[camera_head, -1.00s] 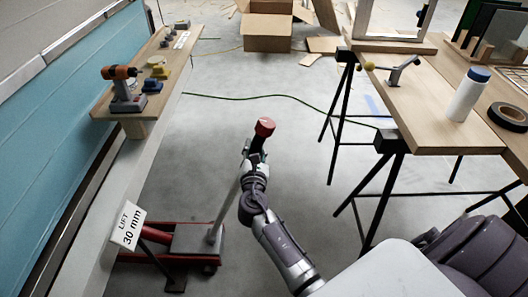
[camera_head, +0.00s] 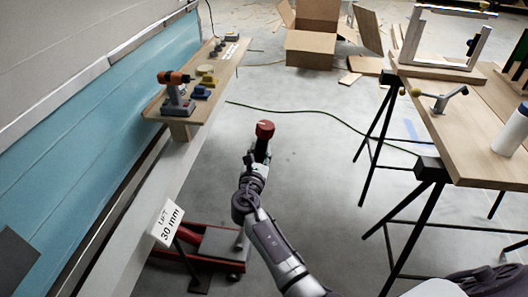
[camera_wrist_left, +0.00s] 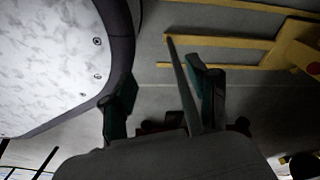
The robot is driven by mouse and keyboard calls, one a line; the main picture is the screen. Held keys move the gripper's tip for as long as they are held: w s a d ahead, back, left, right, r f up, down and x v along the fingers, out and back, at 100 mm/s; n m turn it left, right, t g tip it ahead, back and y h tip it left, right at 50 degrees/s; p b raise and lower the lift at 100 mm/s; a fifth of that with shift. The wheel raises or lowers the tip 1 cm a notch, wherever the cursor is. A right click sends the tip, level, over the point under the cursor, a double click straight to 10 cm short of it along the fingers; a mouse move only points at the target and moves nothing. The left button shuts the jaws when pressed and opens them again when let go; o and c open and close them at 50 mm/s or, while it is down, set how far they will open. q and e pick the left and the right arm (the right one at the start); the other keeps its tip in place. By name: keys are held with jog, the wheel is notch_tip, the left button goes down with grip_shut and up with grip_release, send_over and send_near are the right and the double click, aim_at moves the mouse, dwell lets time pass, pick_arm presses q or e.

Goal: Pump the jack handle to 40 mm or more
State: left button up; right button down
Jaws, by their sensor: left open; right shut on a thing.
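The red floor jack (camera_head: 205,245) stands low on the floor at the camper's side in the head view. A sign (camera_head: 166,222) beside it reads "LIFT 30 mm". The jack handle has a red-topped grip (camera_head: 264,130). My right gripper (camera_head: 254,160) is shut on the handle just below the red top, and it and the arm hide most of the shaft. My left gripper (camera_wrist_left: 163,95) is outside the head view. The left wrist view shows its two dark fingers apart, with a slim grey bar beside the right-hand finger; I cannot tell what the bar is.
A narrow wooden shelf (camera_head: 222,72) with a drill (camera_head: 174,90) runs along the camper wall at the left. A wooden workbench (camera_head: 470,135) on black trestles stands at the right. A cardboard box (camera_head: 311,45) lies at the back. The floor between is mostly clear, with a green cable.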

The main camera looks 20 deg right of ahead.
jog(key=shift+w+a, duration=0.15)
jog(key=shift+a, duration=0.3)
jog(key=c, duration=1.2)
grip_release()
jog(key=shift+r, duration=0.1)
jog(key=shift+c, duration=0.2)
jog(key=o, duration=0.5)
jog(key=shift+w+a, duration=0.2)
jog(key=shift+a, duration=0.05)
jog(key=shift+d, duration=0.1)
jog(key=shift+s, duration=0.2)
jog(key=v, duration=0.7)
jog(key=shift+s, duration=0.15)
